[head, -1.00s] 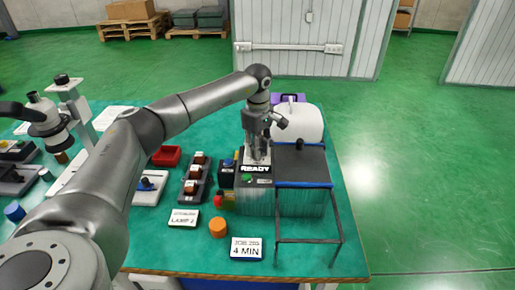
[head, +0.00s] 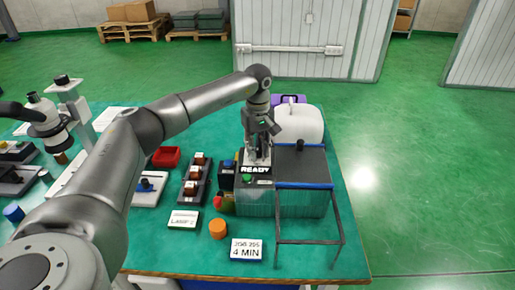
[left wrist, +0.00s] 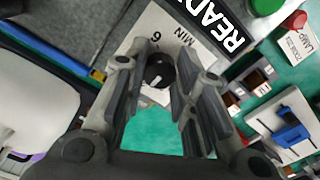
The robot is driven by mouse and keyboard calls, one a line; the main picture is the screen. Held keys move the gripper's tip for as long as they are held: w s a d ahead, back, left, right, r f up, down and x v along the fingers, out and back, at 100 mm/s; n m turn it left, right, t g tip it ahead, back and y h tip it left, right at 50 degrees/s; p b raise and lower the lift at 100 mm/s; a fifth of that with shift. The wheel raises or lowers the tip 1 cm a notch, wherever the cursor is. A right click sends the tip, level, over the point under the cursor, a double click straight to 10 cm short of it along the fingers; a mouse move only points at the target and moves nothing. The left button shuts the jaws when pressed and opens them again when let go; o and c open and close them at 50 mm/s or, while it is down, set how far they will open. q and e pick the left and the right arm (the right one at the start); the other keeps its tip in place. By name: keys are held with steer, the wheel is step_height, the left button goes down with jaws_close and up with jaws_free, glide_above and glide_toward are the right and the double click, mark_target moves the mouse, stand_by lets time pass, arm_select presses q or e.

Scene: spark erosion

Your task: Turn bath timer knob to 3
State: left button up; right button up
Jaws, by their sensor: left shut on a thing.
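The bath timer knob (left wrist: 158,72) is black and round, on a pale dial plate (left wrist: 150,38) marked "6" and "MIN". The left wrist view shows my left gripper (left wrist: 160,85) with one finger on each side of the knob, shut on it. The knob's pointer cannot be made out, and a 3 is not visible. In the head view, my left gripper (head: 258,155) points down over the back of the bath unit (head: 260,205), behind its "READY" sign (head: 256,170). The gripper hides the knob there. My right gripper is not in view.
A "4 MIN" card (head: 247,250) and an orange cylinder (head: 218,229) stand in front of the unit. A dark frame (head: 310,241) juts forward on its right. A white rounded container (head: 298,124) is behind. A rack (head: 194,181) stands left.

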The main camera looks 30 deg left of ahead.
mark_target(258, 150)
arm_select(q)
steer(key=shift+r, duration=0.1)
steer(key=o, duration=1.1)
steer(key=shift+c, duration=0.2)
step_height(258, 150, up, 12)
